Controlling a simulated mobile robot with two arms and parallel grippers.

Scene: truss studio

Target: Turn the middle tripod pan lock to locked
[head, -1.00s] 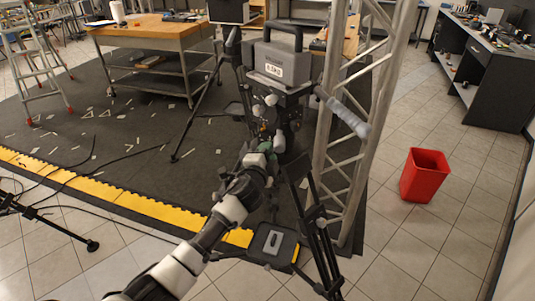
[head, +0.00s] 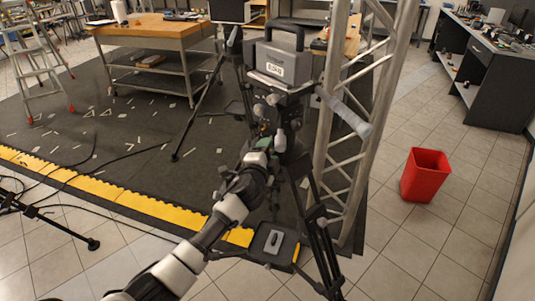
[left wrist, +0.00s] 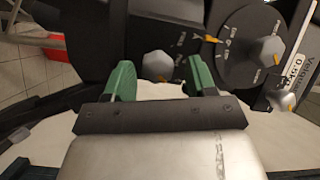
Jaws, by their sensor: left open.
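The tripod (head: 318,240) stands in the middle of the head view, with black legs and a dark head (head: 288,128) under a grey box. My left gripper (head: 264,147) is at the near side of that head. In the left wrist view its green fingertips (left wrist: 160,80) are open and apart. A silver knob with an orange mark (left wrist: 157,66) shows between and beyond them; contact cannot be told. A larger silver knob (left wrist: 268,49) sits on a lettered dial to the right, with another small knob (left wrist: 281,99) below. Which knob is the pan lock is unclear. My right gripper is out of view.
A grey box with a handle (head: 276,60) sits on the tripod head. A pan handle (head: 343,110) sticks out to the right, in front of a metal truss (head: 328,135). A red bin (head: 425,174) stands on the floor to the right. Cables lie on the left.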

